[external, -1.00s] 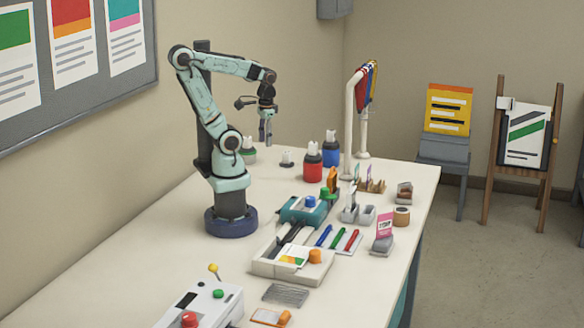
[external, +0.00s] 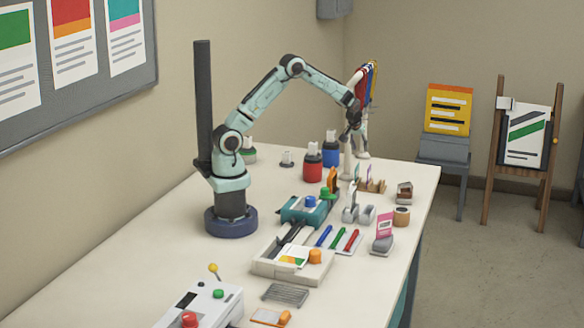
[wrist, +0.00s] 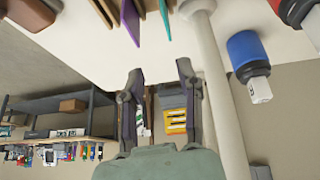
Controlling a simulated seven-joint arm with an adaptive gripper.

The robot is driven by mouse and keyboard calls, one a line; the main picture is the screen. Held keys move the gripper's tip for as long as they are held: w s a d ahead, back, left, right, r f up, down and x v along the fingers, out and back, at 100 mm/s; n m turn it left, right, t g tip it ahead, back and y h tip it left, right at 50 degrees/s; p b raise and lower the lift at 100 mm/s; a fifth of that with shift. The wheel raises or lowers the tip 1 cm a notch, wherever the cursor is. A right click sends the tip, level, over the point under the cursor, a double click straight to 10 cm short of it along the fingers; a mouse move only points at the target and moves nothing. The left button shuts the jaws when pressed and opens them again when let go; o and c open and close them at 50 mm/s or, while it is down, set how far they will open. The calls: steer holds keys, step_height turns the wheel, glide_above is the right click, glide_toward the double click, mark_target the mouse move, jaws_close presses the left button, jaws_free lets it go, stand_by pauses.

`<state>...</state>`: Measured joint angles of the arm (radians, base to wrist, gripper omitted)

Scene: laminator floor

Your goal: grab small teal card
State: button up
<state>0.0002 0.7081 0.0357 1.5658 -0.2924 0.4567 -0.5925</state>
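The small teal card (wrist: 164,18) shows as a thin edge at the top of the wrist view, beside a purple card (wrist: 130,20).
A white post (wrist: 214,70) stands close beside my gripper; its frame carries coloured lanyards (external: 371,80). A blue bottle (external: 331,152) and a red bottle (external: 312,164) stand left of it. A stapler-like teal device (external: 303,211) and pens lie nearer.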

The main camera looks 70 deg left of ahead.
mark_target(357, 166)
steer(key=shift+g, duration=0.5)
steer(key=f, duration=0.2)
steer(key=s+f, duration=0.1)
steer(key=f, duration=0.1)
steer(key=shift+a+f, duration=0.1)
steer(key=shift+f, duration=0.05)
steer(key=x, duration=0.5)
steer(key=shift+f, duration=0.1)
steer(key=shift+w+a+f, duration=0.15)
steer(key=shift+f, duration=0.45)
jaws_close()
